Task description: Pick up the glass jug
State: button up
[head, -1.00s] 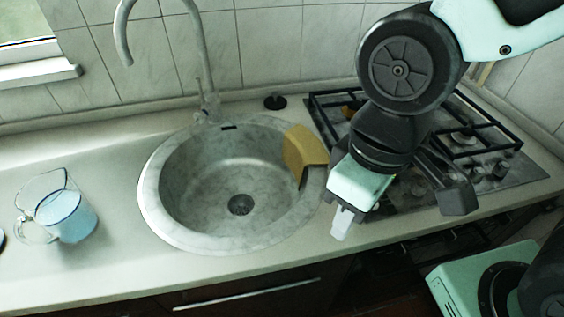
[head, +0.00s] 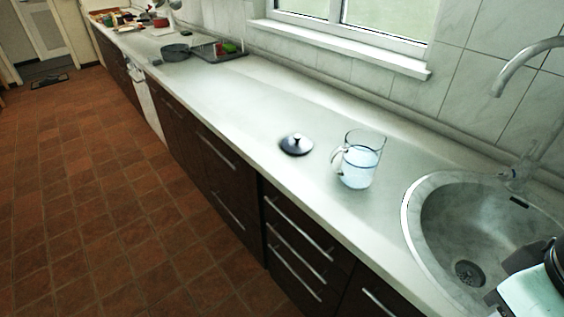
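The glass jug (head: 359,160) stands upright on the worktop, left of the sink. It is clear, with a pale blue lower part, and its handle points left in the head view. Part of my arm shows at the lower right edge, over the sink's right side. My gripper's fingers cannot be made out there, and nothing of my arm is near the jug.
A dark lid with a knob (head: 296,144) lies on the worktop (head: 240,110) just left of the jug. The round sink (head: 412,215) and its faucet (head: 520,165) are to the right. A dark pot (head: 175,52) and a tray (head: 222,55) stand farther back. Tiled floor is free at left.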

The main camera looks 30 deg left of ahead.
aim_at(353, 162)
jog(key=u, duration=0.7)
jog(key=z, duration=2.05)
jog(key=u, duration=2.05)
jog(key=z, duration=0.75)
jog(key=j+z, duration=0.35)
jog(key=j, duration=0.35)
jog(key=j+z, duration=0.3)
jog(key=j, duration=0.35)
jog(key=k, duration=0.05)
